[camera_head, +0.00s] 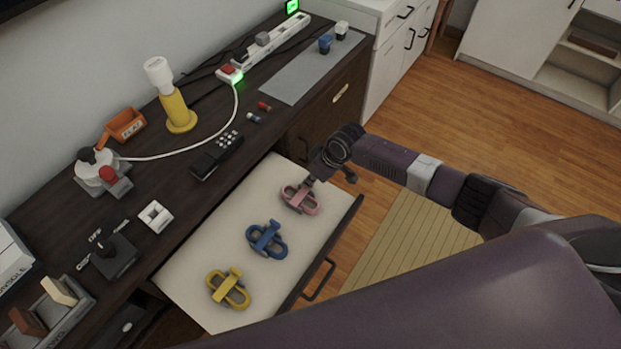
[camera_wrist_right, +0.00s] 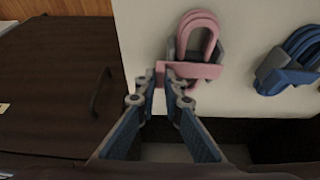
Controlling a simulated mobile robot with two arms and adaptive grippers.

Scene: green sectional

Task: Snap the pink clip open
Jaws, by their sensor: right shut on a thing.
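The pink clip (camera_head: 299,199) lies in the open drawer (camera_head: 191,285), at the end away from the yellow clip. My right gripper (camera_head: 311,183) is above it in the head view, reaching down to it. In the right wrist view, the fingertips of my right gripper (camera_wrist_right: 166,77) are closed at the bar of the pink clip (camera_wrist_right: 202,70), with its rounded loop beyond. I cannot tell whether the clip's lever is raised. The left gripper is not in view.
A blue clip (camera_head: 267,241) and a yellow clip (camera_head: 229,288) lie in the same drawer. The drawer's front with its handle (camera_head: 319,280) stands on the right. The dark desktop (camera_head: 218,205) above holds a yellow lamp (camera_head: 177,108), a black remote (camera_head: 216,156) and a power strip (camera_head: 275,48).

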